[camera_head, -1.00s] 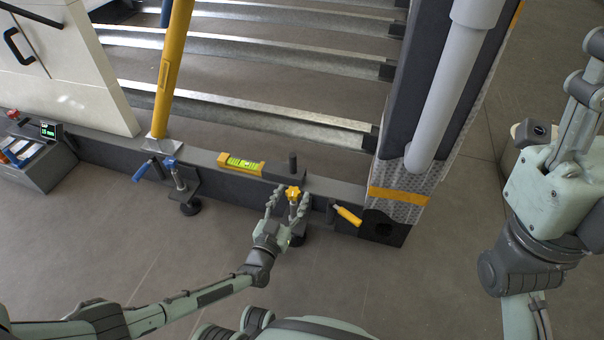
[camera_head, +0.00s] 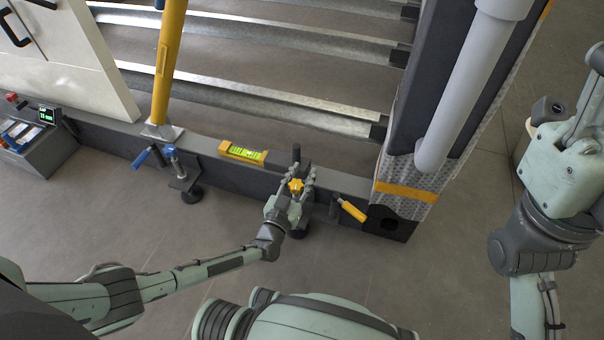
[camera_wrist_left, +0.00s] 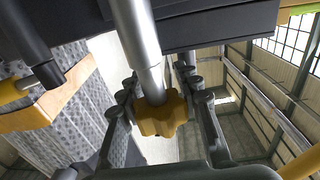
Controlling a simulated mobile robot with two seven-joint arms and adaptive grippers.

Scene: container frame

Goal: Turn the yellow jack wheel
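The yellow jack wheel (camera_head: 295,186) is a small lobed knob on a jack at the dark base rail. In the left wrist view the wheel (camera_wrist_left: 160,115) sits at the lower end of a grey metal shaft (camera_wrist_left: 137,40). My left gripper (camera_head: 298,184) is around the wheel, with a finger on each side. In the left wrist view the fingers of the left gripper (camera_wrist_left: 162,90) stand apart, with narrow gaps beside the wheel; firm contact does not show.
A second jack with a blue handle (camera_head: 142,158) stands to the left. A yellow spirit level (camera_head: 243,152) lies on the rail (camera_head: 225,170). A yellow-handled crank (camera_head: 353,210) is right of the wheel, near the corner post (camera_head: 405,190). Floor in front is clear.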

